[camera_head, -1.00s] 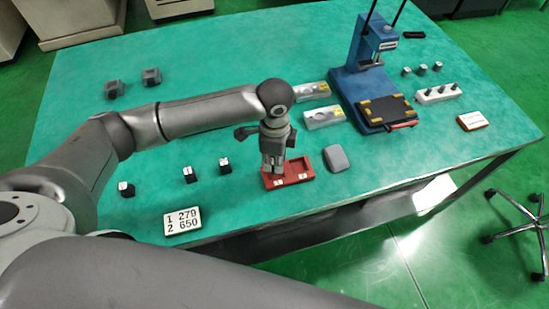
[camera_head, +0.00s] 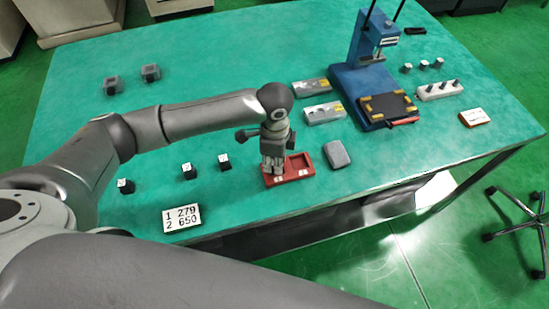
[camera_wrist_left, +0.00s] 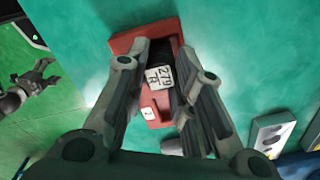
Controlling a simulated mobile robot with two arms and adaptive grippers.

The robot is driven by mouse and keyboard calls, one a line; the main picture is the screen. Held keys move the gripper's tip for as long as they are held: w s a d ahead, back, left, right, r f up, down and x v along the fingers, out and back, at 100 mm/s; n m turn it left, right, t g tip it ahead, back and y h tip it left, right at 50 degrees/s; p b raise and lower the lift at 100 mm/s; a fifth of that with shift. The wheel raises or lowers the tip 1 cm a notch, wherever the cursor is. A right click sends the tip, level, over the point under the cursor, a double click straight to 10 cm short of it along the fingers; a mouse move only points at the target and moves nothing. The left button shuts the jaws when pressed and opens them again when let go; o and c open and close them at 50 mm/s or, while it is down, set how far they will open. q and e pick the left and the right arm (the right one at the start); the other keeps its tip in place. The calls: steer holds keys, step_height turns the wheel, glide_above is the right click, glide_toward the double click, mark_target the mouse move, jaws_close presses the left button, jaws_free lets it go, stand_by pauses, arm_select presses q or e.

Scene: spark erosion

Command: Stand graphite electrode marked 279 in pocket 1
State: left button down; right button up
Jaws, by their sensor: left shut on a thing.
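My left gripper (camera_head: 272,171) points down over the left part of the red two-pocket holder (camera_head: 305,160). It is shut on a dark electrode with a white top label reading 279 (camera_wrist_left: 160,76), seen between the fingers in the left wrist view (camera_wrist_left: 165,60). The holder (camera_wrist_left: 124,42) lies beneath it there; one small pocket label (camera_wrist_left: 148,113) shows, too small to read surely. The fingers hide whether the electrode's foot is inside the pocket. My right gripper (camera_wrist_left: 40,75) appears at the left edge of the wrist view over the floor, fingers apart.
A grey rounded block (camera_head: 337,154) lies right of the holder. A number card (camera_head: 181,217) reads 1 279, 2 650. Small dark blocks with white tops (camera_head: 188,171) stand to the left. Two grey plates (camera_head: 324,112) and a blue press (camera_head: 350,85) stand behind, to the right.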

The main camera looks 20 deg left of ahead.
arm_select(q)
steer(key=c, duration=1.2)
jaws_free()
steer(key=shift+f, duration=0.1)
steer(key=shift+o, duration=0.2)
step_height(320, 180, up, 12)
arm_select(e)
steer(key=shift+d, duration=0.1)
